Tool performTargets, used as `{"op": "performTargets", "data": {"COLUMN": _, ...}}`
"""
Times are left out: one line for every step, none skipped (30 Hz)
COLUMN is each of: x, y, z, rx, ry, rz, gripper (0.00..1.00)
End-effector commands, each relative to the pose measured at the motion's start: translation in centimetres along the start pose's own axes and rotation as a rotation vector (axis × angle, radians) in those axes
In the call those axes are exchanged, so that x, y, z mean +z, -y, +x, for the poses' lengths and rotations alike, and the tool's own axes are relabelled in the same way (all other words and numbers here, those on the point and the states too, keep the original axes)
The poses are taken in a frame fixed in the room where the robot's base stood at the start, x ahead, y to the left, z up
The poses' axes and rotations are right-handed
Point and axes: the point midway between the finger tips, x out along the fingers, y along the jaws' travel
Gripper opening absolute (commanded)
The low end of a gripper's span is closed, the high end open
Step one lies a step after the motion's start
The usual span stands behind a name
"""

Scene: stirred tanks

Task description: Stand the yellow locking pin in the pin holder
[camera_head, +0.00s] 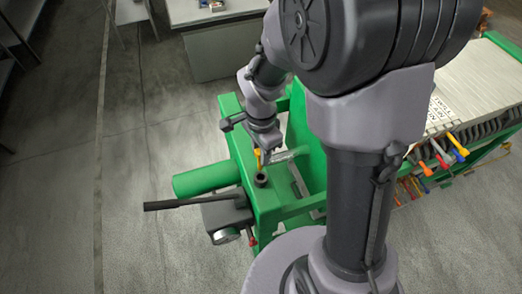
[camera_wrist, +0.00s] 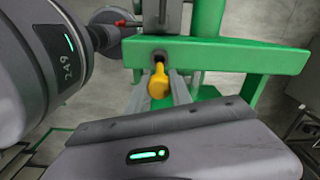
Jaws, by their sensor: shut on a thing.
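The yellow locking pin (camera_head: 257,157) is in my gripper (camera_head: 263,151), above the green frame. In the wrist view the pin's yellow head (camera_wrist: 159,82) shows between the fingers of my gripper (camera_wrist: 162,96), which is shut on it. The pin holder looks to be the short black cup (camera_head: 261,180) on the green frame, just below the pin. In the wrist view a dark round opening (camera_wrist: 159,56) lies right beyond the yellow head. The pin's lower end is hidden, so I cannot tell whether it is inside the holder.
A long black lever (camera_head: 190,202) sticks out left, near a green cylinder (camera_head: 205,179). A red-tipped part (camera_head: 252,241) stands below. Several coloured handles (camera_head: 440,158) and a white sign are at the right. A grey cabinet (camera_head: 225,60) stands behind. The floor at left is clear.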

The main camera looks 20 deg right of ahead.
Motion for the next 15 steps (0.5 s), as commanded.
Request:
{"op": "performTargets", "data": {"x": 0.0, "y": 0.0, "z": 0.5, "rx": 0.000, "ry": 0.000, "rz": 0.000, "gripper": 0.00}}
{"op": "performTargets", "data": {"x": 0.0, "y": 0.0, "z": 0.6, "rx": 0.001, "ry": 0.000, "rz": 0.000, "gripper": 0.00}}
{"op": "performTargets", "data": {"x": 0.0, "y": 0.0, "z": 0.9, "rx": 0.000, "ry": 0.000, "rz": 0.000, "gripper": 0.00}}
{"op": "performTargets", "data": {"x": 0.0, "y": 0.0, "z": 1.0, "rx": 0.000, "ry": 0.000, "rz": 0.000, "gripper": 0.00}}
{"op": "performTargets", "data": {"x": 0.0, "y": 0.0, "z": 1.2, "rx": 0.000, "ry": 0.000, "rz": 0.000, "gripper": 0.00}}
{"op": "performTargets", "data": {"x": 0.0, "y": 0.0, "z": 1.4, "rx": 0.000, "ry": 0.000, "rz": 0.000, "gripper": 0.00}}
{"op": "performTargets", "data": {"x": 0.0, "y": 0.0, "z": 1.6, "rx": 0.000, "ry": 0.000, "rz": 0.000, "gripper": 0.00}}
{"op": "performTargets", "data": {"x": 0.0, "y": 0.0, "z": 1.8, "rx": 0.000, "ry": 0.000, "rz": 0.000, "gripper": 0.00}}
{"op": "performTargets", "data": {"x": 0.0, "y": 0.0, "z": 2.0, "rx": 0.000, "ry": 0.000, "rz": 0.000, "gripper": 0.00}}
{"op": "performTargets", "data": {"x": 0.0, "y": 0.0, "z": 2.2, "rx": 0.000, "ry": 0.000, "rz": 0.000, "gripper": 0.00}}
{"op": "performTargets", "data": {"x": 0.0, "y": 0.0, "z": 2.3, "rx": 0.000, "ry": 0.000, "rz": 0.000, "gripper": 0.00}}
{"op": "performTargets", "data": {"x": 0.0, "y": 0.0, "z": 2.6, "rx": 0.001, "ry": 0.000, "rz": 0.000, "gripper": 0.00}}
{"op": "performTargets", "data": {"x": 0.0, "y": 0.0, "z": 2.7, "rx": 0.001, "ry": 0.000, "rz": 0.000, "gripper": 0.00}}
{"op": "performTargets", "data": {"x": 0.0, "y": 0.0, "z": 2.9, "rx": 0.001, "ry": 0.000, "rz": 0.000, "gripper": 0.00}}
{"op": "performTargets", "data": {"x": 0.0, "y": 0.0, "z": 3.1, "rx": 0.001, "ry": 0.000, "rz": 0.001, "gripper": 0.00}}
